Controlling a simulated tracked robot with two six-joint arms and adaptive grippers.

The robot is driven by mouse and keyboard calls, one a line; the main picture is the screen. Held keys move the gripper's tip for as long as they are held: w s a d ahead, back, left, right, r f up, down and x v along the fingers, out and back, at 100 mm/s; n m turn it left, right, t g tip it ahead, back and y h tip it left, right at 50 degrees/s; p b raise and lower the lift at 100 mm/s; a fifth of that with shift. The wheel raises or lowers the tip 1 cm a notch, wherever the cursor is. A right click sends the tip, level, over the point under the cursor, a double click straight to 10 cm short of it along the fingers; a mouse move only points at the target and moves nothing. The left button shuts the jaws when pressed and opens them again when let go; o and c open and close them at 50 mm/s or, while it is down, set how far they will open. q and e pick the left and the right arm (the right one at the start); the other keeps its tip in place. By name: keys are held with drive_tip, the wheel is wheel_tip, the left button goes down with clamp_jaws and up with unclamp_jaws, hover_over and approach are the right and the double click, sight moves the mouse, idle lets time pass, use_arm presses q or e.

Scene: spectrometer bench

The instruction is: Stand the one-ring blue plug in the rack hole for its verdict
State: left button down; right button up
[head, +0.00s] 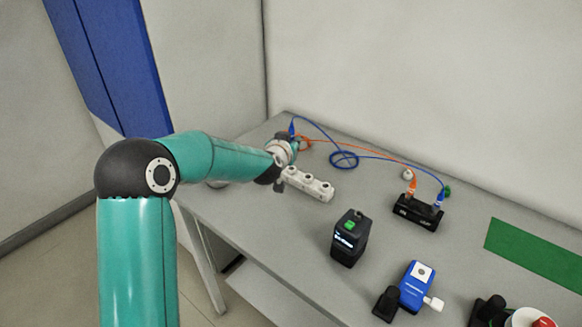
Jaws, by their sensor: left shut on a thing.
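My left gripper (291,144) is at the far left part of the bench, beyond the rack, mostly hidden behind its own wrist. It is shut on a blue plug (292,128), whose blue cable leaves from the top. The plug's rings are too small to make out, and its lower end is hidden. The white rack (308,184) with several round holes lies just in front and to the right of the gripper; its left end is partly covered by my wrist. My right gripper is not in view.
Blue cable (343,159) and orange cable run to a black box (418,212) with an orange and a blue plug in it. A black device (350,238) with a screen, a blue device (416,286) and a green mat (537,254) stand nearer and right. Walls close off the back.

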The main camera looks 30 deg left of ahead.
sight(291, 173)
use_arm(q)
drive_tip(key=shift+f, duration=3.2)
drive_tip(key=shift+f+b, duration=0.6)
drive_tip(key=shift+b, duration=0.15)
drive_tip(key=c, duration=1.1)
unclamp_jaws()
